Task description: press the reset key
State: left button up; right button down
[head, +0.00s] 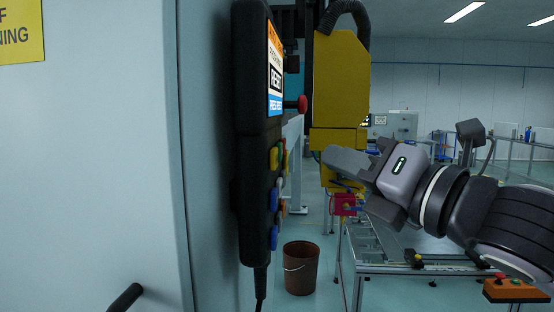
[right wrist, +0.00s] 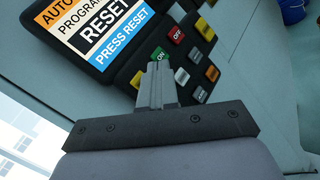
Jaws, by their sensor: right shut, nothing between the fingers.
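A black control pendant (head: 255,140) hangs on the side of a grey cabinet, seen nearly edge-on in the head view. Its lit screen (right wrist: 95,25) reads "RESET" and "PRESS RESET" in the right wrist view. Below the screen are several coloured keys, including a green ON key (right wrist: 159,54) and a red OFF key (right wrist: 177,34). I cannot make out which key is the reset key. My right gripper (head: 332,160) is shut and empty, pointing left at the keys with a gap in the head view. In the right wrist view its fingertips (right wrist: 159,68) overlap the green key's lower edge. My left gripper is not in view.
A yellow machine (head: 341,80) stands behind my right gripper. A brown bucket (head: 301,270) is on the floor, and a metal-framed table (head: 400,268) stands below my right arm. A cable hangs under the pendant.

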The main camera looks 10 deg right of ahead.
jog(key=shift+w+a+p, duration=0.2)
jog(key=shift+w+a, duration=0.1)
jog(key=shift+a, duration=0.7)
jog(key=shift+w+a+p, duration=0.15)
jog(key=shift+w+a, duration=0.1)
jog(key=shift+a, duration=0.7)
jog(key=shift+a, duration=0.1)
dwell(0.5)
jog(key=shift+w+a+p, duration=0.1)
jog(key=shift+a+p, duration=0.2)
jog(key=shift+a, duration=0.05)
jog(key=shift+w+a, duration=0.15)
jog(key=shift+a, duration=0.2)
dwell(0.6)
jog(key=shift+d, duration=0.1)
jog(key=shift+s+d+p, duration=0.25)
jog(key=shift+d+p, duration=0.1)
jog(key=shift+d, duration=0.3)
jog(key=d, duration=0.2)
jog(key=s+d, duration=0.1)
jog(key=d, duration=0.2)
jog(key=shift+s+p, duration=0.2)
jog(key=shift+p, duration=0.1)
